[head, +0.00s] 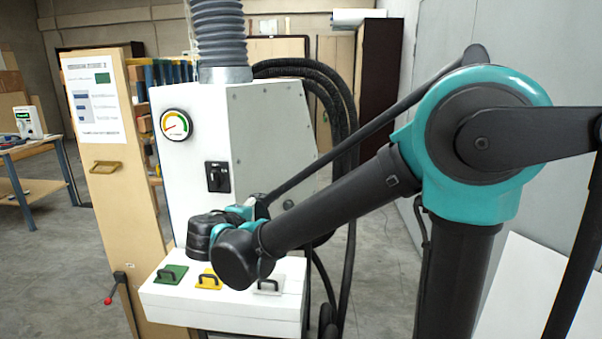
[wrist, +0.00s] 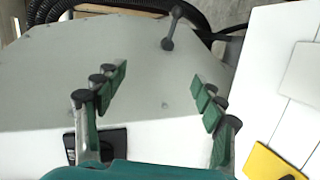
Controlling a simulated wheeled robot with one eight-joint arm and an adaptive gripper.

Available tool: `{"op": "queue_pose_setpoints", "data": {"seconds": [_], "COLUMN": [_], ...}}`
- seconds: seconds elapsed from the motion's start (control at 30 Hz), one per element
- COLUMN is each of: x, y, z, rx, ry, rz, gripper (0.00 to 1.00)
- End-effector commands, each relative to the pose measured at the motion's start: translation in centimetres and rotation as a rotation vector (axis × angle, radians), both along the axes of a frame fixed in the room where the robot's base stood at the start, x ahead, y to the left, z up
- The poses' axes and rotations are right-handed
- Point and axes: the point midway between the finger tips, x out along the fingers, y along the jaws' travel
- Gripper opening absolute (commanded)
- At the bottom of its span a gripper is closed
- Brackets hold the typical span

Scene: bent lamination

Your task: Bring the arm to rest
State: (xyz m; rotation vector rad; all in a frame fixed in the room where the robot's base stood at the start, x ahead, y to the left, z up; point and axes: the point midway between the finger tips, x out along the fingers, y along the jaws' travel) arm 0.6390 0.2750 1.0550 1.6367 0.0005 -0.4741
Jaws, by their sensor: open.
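My arm (head: 330,205) reaches from the right side of the head view toward the front of a white machine (head: 190,125). Its wrist hangs above the white box at the machine's front. My gripper (wrist: 160,82) shows in the wrist view with its two green-padded fingers spread wide and nothing between them. Beyond the fingers is the machine's grey side panel (wrist: 60,70). In the head view the fingers are mostly hidden behind my wrist.
The white front box (head: 220,312) carries green (head: 171,274), yellow (head: 208,279) and white (head: 268,285) handled plates, close below my wrist. The machine has a gauge (head: 176,125), a black switch (head: 217,177) and black hoses (head: 335,90). A wooden cabinet (head: 125,190) stands left.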

Motion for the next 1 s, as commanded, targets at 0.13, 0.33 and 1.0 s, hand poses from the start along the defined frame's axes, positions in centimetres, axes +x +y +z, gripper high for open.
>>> {"op": "queue_pose_setpoints", "data": {"seconds": [0.13,0.33,1.0], "x": [1.3,-0.1,-13.4], "y": [-8.6,-17.9,-31.6], "z": [-4.2,-9.5,-21.6], "rx": [0.102,0.280,1.078], "ry": [0.140,0.300,0.528], "rz": [-0.136,-0.307,-0.780], "gripper": [0.70,0.70,0.70]}}
